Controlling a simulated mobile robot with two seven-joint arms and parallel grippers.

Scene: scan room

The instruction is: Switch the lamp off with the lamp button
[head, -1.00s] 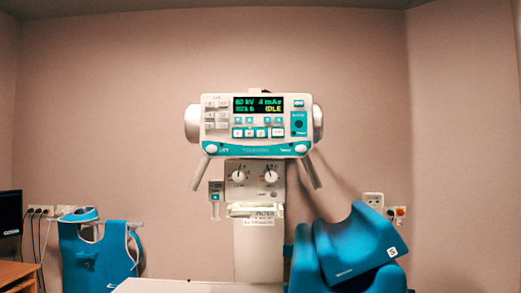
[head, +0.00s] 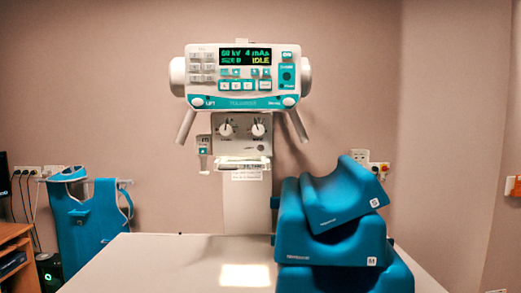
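I cannot tell which control is the lamp button. A bright lit rectangle (head: 246,275) lies on the white table, so the lamp appears on. Neither of my grippers is in view.
The table (head: 170,260) is bare left of the lit patch. Blue foam supports (head: 330,245) are stacked on its right. A blue apron (head: 88,220) hangs at the left near a wooden desk (head: 14,240). Wall sockets (head: 360,158) and a red wall button (head: 513,187) are at the right.

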